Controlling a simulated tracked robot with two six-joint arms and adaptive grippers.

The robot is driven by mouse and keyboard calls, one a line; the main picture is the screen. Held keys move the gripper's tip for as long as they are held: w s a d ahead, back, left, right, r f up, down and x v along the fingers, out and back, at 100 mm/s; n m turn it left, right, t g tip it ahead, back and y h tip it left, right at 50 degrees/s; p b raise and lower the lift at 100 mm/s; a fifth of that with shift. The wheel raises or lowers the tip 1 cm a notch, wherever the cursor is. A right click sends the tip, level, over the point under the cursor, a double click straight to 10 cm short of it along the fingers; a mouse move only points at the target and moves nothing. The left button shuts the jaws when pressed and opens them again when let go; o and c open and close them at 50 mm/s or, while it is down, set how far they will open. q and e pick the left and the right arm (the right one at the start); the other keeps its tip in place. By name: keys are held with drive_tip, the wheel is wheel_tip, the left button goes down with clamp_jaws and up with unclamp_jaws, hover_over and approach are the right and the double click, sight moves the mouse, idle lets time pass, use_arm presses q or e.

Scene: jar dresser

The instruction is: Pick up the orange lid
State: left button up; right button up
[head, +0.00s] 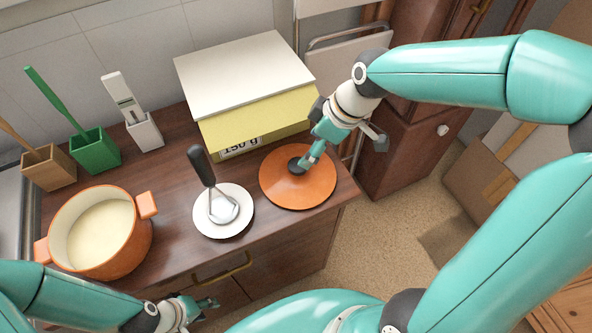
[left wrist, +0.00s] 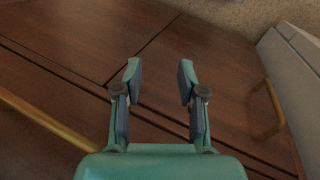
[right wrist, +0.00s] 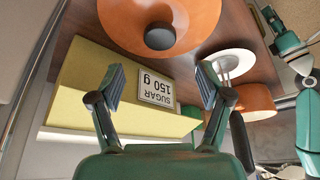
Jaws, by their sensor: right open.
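The orange lid (head: 308,190) lies flat near the right end of the dresser top, its dark round knob (head: 297,166) upward. My right gripper (head: 309,158) is over the lid close to the knob, fingers open and empty. In the right wrist view the lid (right wrist: 190,22) and knob (right wrist: 160,37) show beyond the open fingertips (right wrist: 162,82), with the knob not between them. My left gripper (head: 212,303) is low in front of the dresser; the left wrist view shows its open, empty fingers (left wrist: 158,72).
A yellow box (head: 275,148) with a white top stands behind the lid. Left of it, a black-handled utensil (head: 203,168) stands on a white saucer (head: 240,227), beside an orange pot (head: 128,250). Green (head: 97,152), wooden (head: 50,170) and white (head: 146,133) holders line the back.

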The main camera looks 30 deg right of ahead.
sight(298, 170)
drive_tip(key=p+x, duration=0.1)
drive_tip(key=x, duration=0.8)
drive_tip(key=shift+f, duration=0.4)
drive_tip(key=shift+c, duration=0.2)
drive_tip(key=c, duration=1.3)
